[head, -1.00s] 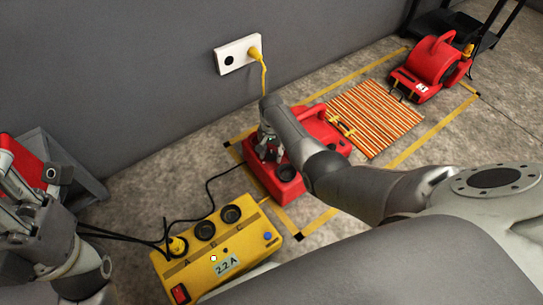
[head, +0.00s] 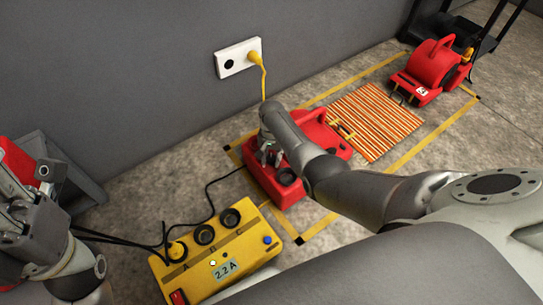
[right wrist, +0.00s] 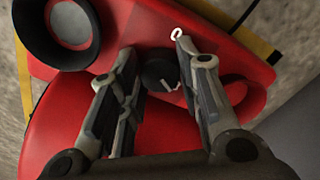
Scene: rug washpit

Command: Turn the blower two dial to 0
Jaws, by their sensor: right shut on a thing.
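A red blower (head: 323,139) lies on the floor at the wall, inside yellow tape; I cannot read its number. My right gripper (head: 270,158) reaches down onto its near end. In the right wrist view my right gripper (right wrist: 157,62) has its fingers on either side of the black dial (right wrist: 158,68), shut on it. The dial's white pointer line is at its lower right. A white 0 mark (right wrist: 177,33) shows to the dial's upper right, away from the pointer line. My left gripper (head: 22,205) is at the left edge, away from the blower; its fingertips are unclear.
A yellow power box (head: 222,255) labelled 2.2A stands in front, with black cables. Another red blower (head: 432,70) stands beyond a striped orange mat (head: 375,120). A white wall socket (head: 237,57) has a yellow plug. A black round opening (right wrist: 72,30) is beside the dial.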

